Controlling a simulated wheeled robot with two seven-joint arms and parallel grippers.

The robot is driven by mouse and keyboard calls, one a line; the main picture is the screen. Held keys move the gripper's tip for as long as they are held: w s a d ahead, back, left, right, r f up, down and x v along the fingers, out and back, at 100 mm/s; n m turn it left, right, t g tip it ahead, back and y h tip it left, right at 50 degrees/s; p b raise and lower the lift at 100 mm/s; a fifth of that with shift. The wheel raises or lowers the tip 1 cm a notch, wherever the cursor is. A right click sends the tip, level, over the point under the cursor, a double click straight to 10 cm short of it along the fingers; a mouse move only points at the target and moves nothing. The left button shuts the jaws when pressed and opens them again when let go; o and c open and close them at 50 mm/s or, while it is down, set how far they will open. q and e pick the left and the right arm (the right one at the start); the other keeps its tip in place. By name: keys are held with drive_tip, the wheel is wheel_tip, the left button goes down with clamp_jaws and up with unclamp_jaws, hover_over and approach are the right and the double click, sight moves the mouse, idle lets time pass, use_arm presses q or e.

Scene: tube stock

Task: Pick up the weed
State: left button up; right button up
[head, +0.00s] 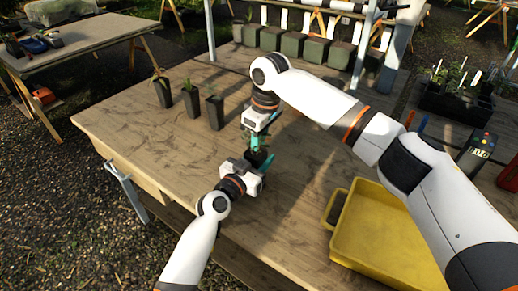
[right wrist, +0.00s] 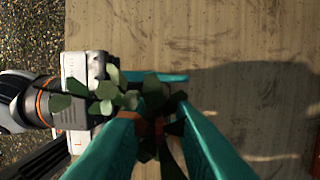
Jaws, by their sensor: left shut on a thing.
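My left gripper (head: 258,168) is shut on a small dark pot (head: 257,158) above the near middle of the table. A green leafy plant (head: 252,143) stands in the pot. In the right wrist view its broad pale leaves (right wrist: 110,95) spread to the left, and darker leaves (right wrist: 168,152) hang between my right fingers. I cannot tell which of these is the weed. My right gripper (head: 256,126) comes from above, close over the plant. In its wrist view its teal fingers (right wrist: 155,112) are apart, on either side of some stems and leaves.
Three dark pots with seedlings (head: 190,102) stand in a row left of my grippers. A yellow tray (head: 385,235) lies at the right front.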

clamp_jaws()
wheel_tip(320, 180, up, 10)
drive_tip(key=shift+r, duration=0.1)
use_arm(q)
drive_tip(key=o, duration=1.1)
drive_tip(key=shift+o, duration=0.2)
